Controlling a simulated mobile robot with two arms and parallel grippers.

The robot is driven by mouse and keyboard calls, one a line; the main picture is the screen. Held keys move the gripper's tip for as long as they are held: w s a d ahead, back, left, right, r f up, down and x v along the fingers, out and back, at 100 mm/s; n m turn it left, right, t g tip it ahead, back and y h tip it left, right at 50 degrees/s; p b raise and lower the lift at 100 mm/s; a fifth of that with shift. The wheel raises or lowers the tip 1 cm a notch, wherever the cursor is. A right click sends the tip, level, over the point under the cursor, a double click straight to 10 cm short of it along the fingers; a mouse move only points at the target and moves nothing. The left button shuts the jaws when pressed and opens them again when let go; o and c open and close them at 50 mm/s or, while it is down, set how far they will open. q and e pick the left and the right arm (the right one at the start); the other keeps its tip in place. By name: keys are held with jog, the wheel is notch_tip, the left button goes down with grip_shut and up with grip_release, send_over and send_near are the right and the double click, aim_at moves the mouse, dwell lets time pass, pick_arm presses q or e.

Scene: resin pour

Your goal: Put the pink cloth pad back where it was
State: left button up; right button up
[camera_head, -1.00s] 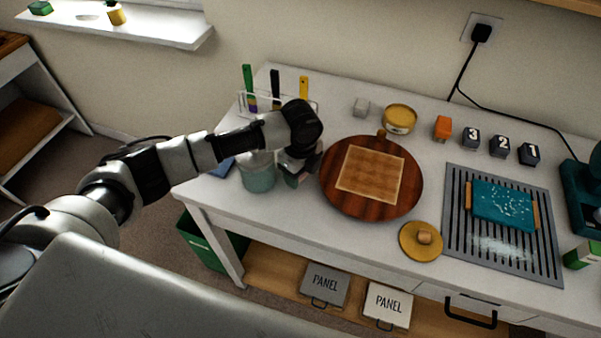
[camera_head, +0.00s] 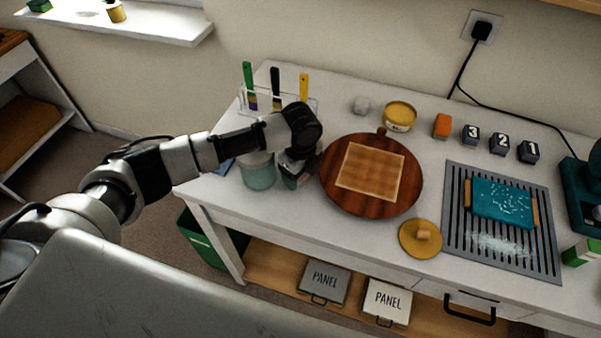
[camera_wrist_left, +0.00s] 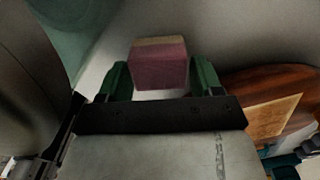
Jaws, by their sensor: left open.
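The pink cloth pad (camera_wrist_left: 160,66) shows in the left wrist view as a small pink block with a tan upper band. It sits between the two green fingers of my left gripper (camera_wrist_left: 161,82), with a light surface around it. My left gripper is open; narrow gaps seem to show beside the pad. In the head view my left gripper (camera_head: 292,178) points down at the white table, between the teal-grey cup (camera_head: 258,176) and the round wooden board (camera_head: 345,200). There the hand hides most of the pad. My right gripper is not in view.
A rack (camera_head: 262,104) with several coloured-handled tools stands behind the hand. A yellow tin (camera_head: 400,116), an orange block (camera_head: 442,125) and a yellow disc (camera_head: 420,240) with a knob surround the board. A grey grooved mat (camera_head: 452,230) holds a teal tray (camera_head: 500,203).

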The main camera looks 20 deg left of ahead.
pick_arm(q)
notch_tip(320, 180, up, 12)
jog(key=b, duration=0.1)
jog(key=shift+f+b, duration=0.15)
jog(key=shift+b, duration=0.25)
dwell(0.5)
